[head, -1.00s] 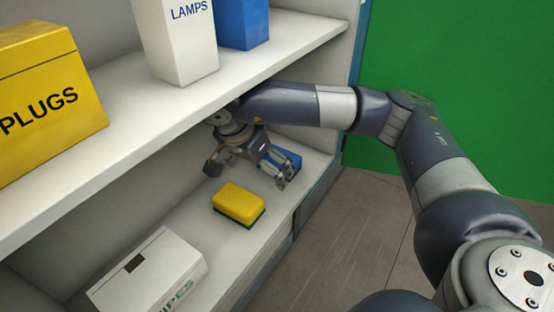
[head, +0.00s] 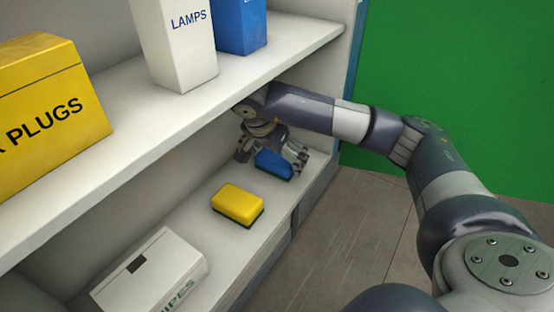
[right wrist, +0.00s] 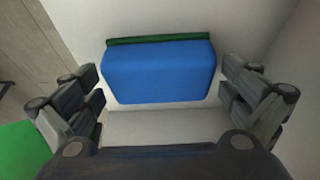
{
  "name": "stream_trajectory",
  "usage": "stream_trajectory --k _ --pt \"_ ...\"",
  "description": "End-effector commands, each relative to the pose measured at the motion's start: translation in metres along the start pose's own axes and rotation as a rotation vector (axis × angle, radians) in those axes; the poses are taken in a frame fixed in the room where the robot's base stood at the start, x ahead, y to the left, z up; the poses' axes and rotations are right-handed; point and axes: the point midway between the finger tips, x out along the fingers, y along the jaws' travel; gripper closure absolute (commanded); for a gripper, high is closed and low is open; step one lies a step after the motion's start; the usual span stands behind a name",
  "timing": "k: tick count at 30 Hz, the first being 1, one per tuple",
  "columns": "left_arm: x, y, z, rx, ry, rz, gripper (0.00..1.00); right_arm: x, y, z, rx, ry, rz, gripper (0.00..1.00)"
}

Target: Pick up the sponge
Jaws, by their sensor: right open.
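A blue sponge (head: 272,166) with a dark green scouring layer lies on the lower shelf near its right end. A yellow sponge (head: 238,202) with a green underside lies on the same shelf, closer to the camera. My right gripper (head: 270,158) is open, with its fingers on either side of the blue sponge. In the right wrist view the blue sponge (right wrist: 160,70) sits between the spread fingers, with gaps on both sides, so neither finger touches it. My left gripper is not in view.
A white wipes box (head: 150,275) stands on the lower shelf at the front left. The upper shelf (head: 190,112) overhangs the arm and carries a yellow plugs box (head: 50,95), a white lamps box (head: 178,45) and a blue box (head: 240,25). Open floor (head: 345,235) lies right of the shelf.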

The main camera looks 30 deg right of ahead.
Motion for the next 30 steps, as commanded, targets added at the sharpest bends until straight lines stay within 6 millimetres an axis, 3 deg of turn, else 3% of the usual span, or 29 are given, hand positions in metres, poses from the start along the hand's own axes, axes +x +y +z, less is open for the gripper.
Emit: stream_trajectory --k 3,6,8,20,27,30 --pt "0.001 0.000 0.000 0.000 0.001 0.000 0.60 0.000 0.000 0.000 0.000 0.000 0.000 0.00" --pt "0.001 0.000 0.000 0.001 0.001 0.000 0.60 0.000 0.000 0.000 0.000 0.000 0.000 0.22" --pt "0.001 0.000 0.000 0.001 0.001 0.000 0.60 0.000 0.000 0.000 0.000 0.000 0.000 0.32" --pt "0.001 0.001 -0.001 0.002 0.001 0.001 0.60 0.000 0.000 0.001 0.000 -0.001 0.001 0.36" --pt "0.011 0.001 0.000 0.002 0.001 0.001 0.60 -0.012 -0.001 -0.005 0.002 0.001 -0.003 0.36" --pt "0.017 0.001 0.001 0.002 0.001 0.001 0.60 -0.011 0.015 -0.004 0.001 0.001 0.000 0.36"
